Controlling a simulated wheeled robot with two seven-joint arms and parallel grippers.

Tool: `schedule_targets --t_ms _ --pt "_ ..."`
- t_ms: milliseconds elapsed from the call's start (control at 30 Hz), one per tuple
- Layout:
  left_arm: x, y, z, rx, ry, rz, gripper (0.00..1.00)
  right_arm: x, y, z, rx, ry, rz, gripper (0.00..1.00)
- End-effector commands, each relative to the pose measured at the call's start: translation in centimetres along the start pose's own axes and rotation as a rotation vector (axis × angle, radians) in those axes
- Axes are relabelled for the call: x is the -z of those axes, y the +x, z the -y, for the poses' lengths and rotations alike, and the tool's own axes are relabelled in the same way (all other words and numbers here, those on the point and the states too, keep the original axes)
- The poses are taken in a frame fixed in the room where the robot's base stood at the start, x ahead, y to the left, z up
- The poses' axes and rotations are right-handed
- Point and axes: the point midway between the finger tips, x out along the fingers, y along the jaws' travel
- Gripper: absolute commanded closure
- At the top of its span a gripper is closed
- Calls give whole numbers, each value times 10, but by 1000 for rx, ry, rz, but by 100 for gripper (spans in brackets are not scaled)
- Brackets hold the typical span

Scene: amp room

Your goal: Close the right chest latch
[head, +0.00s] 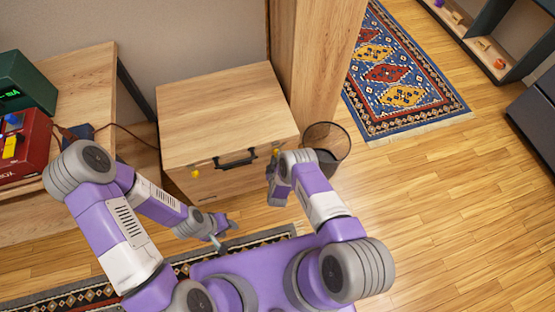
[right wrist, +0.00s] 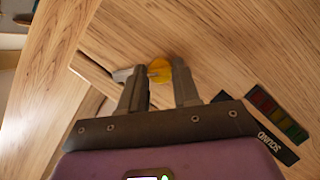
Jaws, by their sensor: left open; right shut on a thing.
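The wooden chest (head: 225,115) stands against the wall with its lid down. A black handle (head: 236,158) and a yellow left latch (head: 195,173) show on its front. My right gripper (head: 275,168) is at the right part of the chest front. In the right wrist view its fingers (right wrist: 158,76) are shut on the round yellow right latch (right wrist: 159,69). The fingers partly cover the latch, so I cannot tell how far it is turned. My left gripper (head: 222,236) is open and empty, low in front of the chest and apart from it.
A wire basket (head: 330,145) stands right of the chest, close to my right arm. A wooden desk (head: 88,75) with a red box (head: 25,150) is at left. A wooden post (head: 315,60) rises behind the basket. Open floor lies at right.

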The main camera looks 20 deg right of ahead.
Motion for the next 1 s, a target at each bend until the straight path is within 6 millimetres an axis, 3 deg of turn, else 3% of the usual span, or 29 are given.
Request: schedule_targets --t_ms 433,1000 --pt "2 36 14 0 0 0 57 -3 0 6 -159 -387 -1 99" --pt "2 44 16 0 0 0 57 -3 1 5 -280 -677 1 99"
